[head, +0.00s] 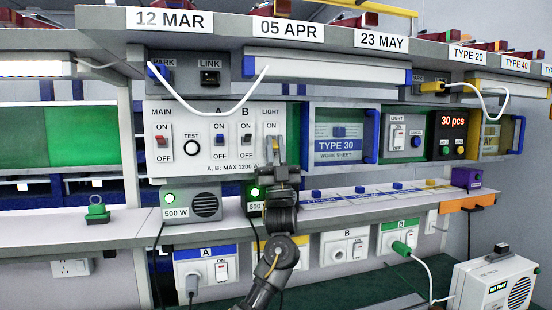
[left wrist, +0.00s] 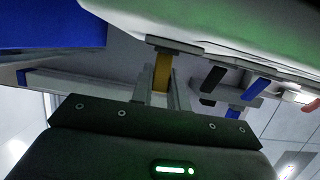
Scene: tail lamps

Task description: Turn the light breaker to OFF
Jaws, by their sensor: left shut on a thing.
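The white breaker panel (head: 195,165) on the wall unit carries switches marked MAIN, A, B and LIGHT. My left gripper (head: 276,163) is at the LIGHT column, below its ON mark, and covers the light breaker and its OFF mark in the head view. In the left wrist view a yellow-brown lever (left wrist: 162,72), which appears to be the light breaker, sits between the fingers of my left gripper (left wrist: 160,92), which is shut on it. The lever's exact position is hard to tell. My right gripper is not in view.
The red MAIN switch (head: 161,140), blue A switch (head: 219,138) and black B switch (head: 246,139) sit left of the gripper. A TEST button (head: 191,149) is among them. The TYPE 30 box (head: 340,158) stands close on the right. Lit 500 W (head: 191,205) and 600 W units sit below.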

